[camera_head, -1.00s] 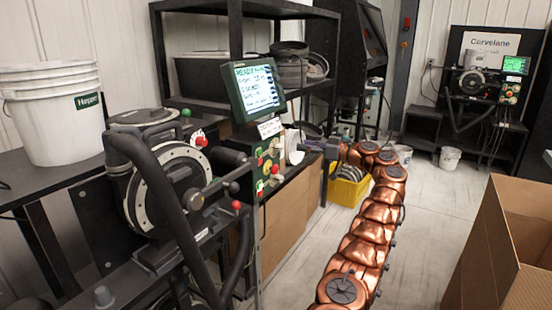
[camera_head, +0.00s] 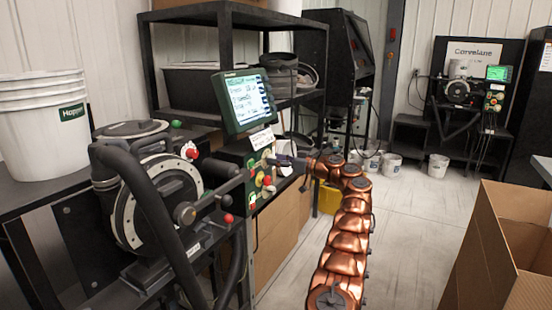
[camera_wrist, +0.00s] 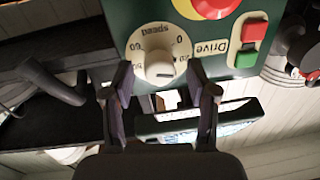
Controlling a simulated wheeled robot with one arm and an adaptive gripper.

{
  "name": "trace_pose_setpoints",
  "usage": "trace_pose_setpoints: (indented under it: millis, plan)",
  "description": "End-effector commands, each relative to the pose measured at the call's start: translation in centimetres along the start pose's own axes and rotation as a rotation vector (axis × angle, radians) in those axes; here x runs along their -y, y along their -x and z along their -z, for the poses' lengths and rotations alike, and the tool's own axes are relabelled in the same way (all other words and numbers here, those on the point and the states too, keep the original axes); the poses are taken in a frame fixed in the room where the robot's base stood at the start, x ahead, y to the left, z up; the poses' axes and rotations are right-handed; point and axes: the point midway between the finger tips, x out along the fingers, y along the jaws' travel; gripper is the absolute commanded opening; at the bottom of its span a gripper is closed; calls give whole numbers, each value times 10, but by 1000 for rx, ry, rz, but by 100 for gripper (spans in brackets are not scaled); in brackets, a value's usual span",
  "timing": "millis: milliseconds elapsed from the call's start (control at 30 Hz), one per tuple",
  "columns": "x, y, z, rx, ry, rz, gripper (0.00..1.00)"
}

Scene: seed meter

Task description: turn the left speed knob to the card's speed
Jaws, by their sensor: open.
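The speed knob (camera_wrist: 158,65) is a cream dial with dark numbers and the word "speed", upside down in the wrist view, on a green control box (camera_wrist: 118,22). My gripper (camera_wrist: 159,72) is open, with one finger on each side of the knob's lower part; I cannot tell whether they touch it. In the head view my gripper (camera_head: 283,160) is at the front of the green box (camera_head: 232,150) and hides the knob. A small white card (camera_head: 262,138) sits under the screen (camera_head: 243,101); its writing is too small to read.
A red button on yellow (camera_wrist: 208,6) and red and green Drive buttons (camera_wrist: 249,42) are close to the knob. The seed meter (camera_head: 160,200) with a black hose stands left of the box. A cardboard box (camera_head: 500,250) is at right; the floor between is clear.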

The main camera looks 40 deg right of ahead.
Motion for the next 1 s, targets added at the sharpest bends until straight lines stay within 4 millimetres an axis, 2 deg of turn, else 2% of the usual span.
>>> trace_pose_setpoints:
  millis: [333,867,900,1000]
  plan:
    - [-1,-5,-1,0,0,-4,58]
    - [-1,-5,-1,0,-1,-3,3]
    - [-1,-5,-1,0,-1,-2,0]
    - [-1,-5,-1,0,-2,-2,0]
